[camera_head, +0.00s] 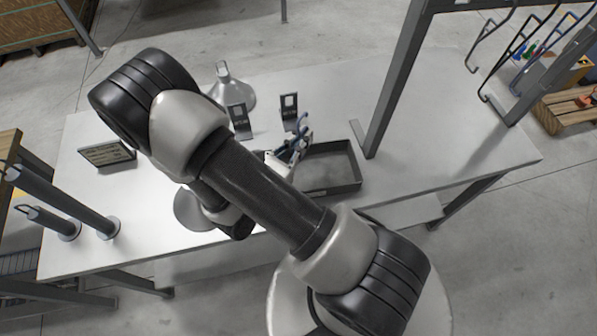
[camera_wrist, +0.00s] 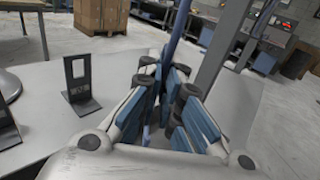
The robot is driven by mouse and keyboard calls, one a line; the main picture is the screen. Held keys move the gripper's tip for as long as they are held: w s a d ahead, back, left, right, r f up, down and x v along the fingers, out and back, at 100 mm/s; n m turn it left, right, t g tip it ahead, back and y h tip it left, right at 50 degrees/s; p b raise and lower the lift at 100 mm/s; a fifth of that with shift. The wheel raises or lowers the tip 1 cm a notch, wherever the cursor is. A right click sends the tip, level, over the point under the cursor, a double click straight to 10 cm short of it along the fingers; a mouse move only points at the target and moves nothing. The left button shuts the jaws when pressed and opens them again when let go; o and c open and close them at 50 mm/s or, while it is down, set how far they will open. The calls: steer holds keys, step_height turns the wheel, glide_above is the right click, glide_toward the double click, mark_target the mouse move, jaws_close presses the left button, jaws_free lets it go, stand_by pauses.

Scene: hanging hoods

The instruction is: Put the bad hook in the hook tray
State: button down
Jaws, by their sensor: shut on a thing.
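My gripper (camera_wrist: 172,95) is shut on a thin blue rod (camera_wrist: 180,28), which looks like part of a hook. The rod rises from between the fingers; its lower part and far end are hidden. In the head view my gripper (camera_head: 296,146) is small, partly behind my arm, and sits at the left edge of a dark, shallow tray (camera_head: 352,182). The tray looks empty where it shows; my arm hides its near left part. I cannot tell how high the held hook is above it.
A white table (camera_head: 300,90) carries small dark upright stands (camera_head: 240,122), a grey funnel-like cone (camera_head: 231,88) and a sign (camera_head: 108,153). A dark post (camera_head: 395,85) stands right of the tray. Several hooks (camera_head: 490,38) hang from a rack at the right. The table's right part is clear.

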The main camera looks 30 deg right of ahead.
step_height(320, 180, down, 6)
steer(key=s+b, duration=0.1)
steer(key=b, duration=0.3)
steer(key=shift+f+m+g+b, duration=0.15)
steer(key=shift+m+g+b, duration=0.15)
steer(key=shift+b, duration=0.1)
steer(key=shift+d, duration=0.1)
steer(key=c, duration=1.7)
jaws_free()
steer(key=v, duration=1.2)
